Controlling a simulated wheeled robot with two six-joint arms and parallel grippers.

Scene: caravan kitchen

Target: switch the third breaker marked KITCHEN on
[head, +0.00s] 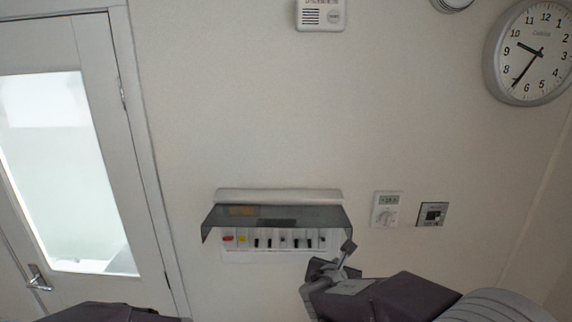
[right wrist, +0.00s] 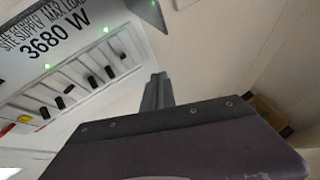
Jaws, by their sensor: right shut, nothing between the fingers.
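The breaker panel (head: 290,256) is a white strip on the wall with a red switch (head: 228,238), a yellow one (head: 243,239) and a row of several black levers. It also shows in the right wrist view (right wrist: 72,70), where green lights are lit. The marking KITCHEN cannot be read in either view, and I cannot tell the third breaker's position. My right gripper (head: 347,248) is shut and empty at the panel's right end; its closed fingers (right wrist: 158,88) show beside the panel in the wrist view. My left gripper is out of view.
A smoky, see-through cover (head: 320,216) is raised and juts out above the switches. A thermostat (head: 386,209) and a small dark switch plate (head: 432,214) are on the wall to the right. A glazed door (head: 70,170) stands at left. The wall between is bare.

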